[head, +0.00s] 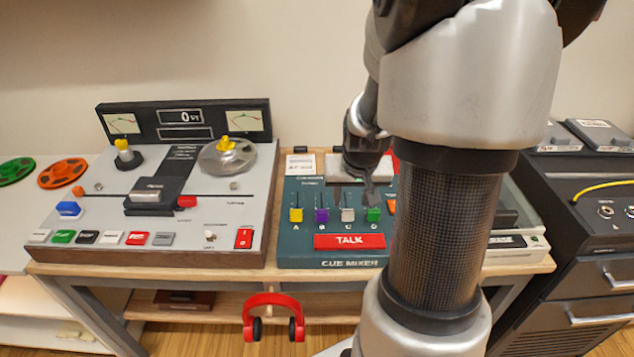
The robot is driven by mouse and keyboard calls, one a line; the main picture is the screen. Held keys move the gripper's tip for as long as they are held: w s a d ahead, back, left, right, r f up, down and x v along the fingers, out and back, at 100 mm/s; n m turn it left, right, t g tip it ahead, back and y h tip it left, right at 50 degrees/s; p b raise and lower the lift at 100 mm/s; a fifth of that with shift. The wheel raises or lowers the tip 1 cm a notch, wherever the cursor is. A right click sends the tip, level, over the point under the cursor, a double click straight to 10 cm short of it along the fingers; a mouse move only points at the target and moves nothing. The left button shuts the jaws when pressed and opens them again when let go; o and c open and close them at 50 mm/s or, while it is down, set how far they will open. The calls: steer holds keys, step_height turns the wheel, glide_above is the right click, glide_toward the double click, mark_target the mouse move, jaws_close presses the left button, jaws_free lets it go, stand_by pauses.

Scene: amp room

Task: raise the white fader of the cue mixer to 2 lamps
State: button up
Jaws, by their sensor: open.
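The cue mixer (296,249) is a teal box on the wooden table, with a red TALK bar (349,241) along its front. A row of coloured faders crosses it: yellow (296,215), purple (321,215), white (347,214) and green (373,215). An orange one is partly hidden by my arm. The white fader sits low in its slot. No lit lamps can be made out at this size. My gripper (369,198) is open and points down over the mixer, just above the green fader and right of the white one. It appears empty.
A tape machine (90,213) with buttons and reels stands left of the mixer. Red headphones (273,313) hang at the table's front edge. A dark cabinet (590,250) with a yellow cable stands right. My arm hides the mixer's right side.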

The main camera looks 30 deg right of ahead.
mark_target(348, 211)
steer(key=b+x, duration=0.1)
steer(key=x, duration=0.6)
jaws_close()
